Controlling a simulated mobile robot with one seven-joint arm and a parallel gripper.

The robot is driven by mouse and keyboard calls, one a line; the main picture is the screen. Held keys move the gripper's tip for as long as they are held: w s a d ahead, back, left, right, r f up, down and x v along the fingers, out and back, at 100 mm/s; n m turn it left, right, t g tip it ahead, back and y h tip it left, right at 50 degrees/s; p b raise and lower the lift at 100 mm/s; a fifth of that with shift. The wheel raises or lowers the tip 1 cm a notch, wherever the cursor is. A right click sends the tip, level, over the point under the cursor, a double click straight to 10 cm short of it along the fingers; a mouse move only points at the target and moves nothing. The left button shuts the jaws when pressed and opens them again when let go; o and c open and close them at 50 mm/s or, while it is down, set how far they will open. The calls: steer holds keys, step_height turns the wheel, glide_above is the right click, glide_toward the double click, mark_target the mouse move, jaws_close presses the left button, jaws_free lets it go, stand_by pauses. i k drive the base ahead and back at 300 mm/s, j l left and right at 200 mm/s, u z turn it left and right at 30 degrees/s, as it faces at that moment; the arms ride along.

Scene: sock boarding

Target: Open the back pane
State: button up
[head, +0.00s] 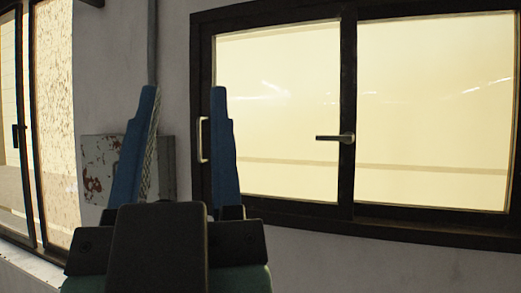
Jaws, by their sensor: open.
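A dark-framed window with two panes fills the right of the head view: a left pane (277,110) and a right pane (437,110). Which one is the back pane I cannot tell for sure. A pale upright pull handle (203,140) sits on the left side of the frame. A lever handle (334,138) lies level on the middle upright, pointing left. My gripper (184,92) is open and empty, its two blue fingers pointing up. The pull handle shows between the fingers, close to the right one. I see no contact, and the depth between them is unclear.
Another dark-framed window (33,130) with a dark handle (17,136) stands at the left. A rusty, peeling box (98,170) is on the wall behind my gripper, with a grey pipe (152,40) above it. The wall below the right window is bare.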

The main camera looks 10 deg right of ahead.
mark_target(510, 218)
steer(key=i+l, duration=0.1)
steer(key=l, duration=0.35)
steer(key=i+l, duration=0.1)
steer(key=l, duration=0.3)
steer(key=i+l, duration=0.1)
steer(key=l, duration=0.35)
steer(key=z, duration=0.05)
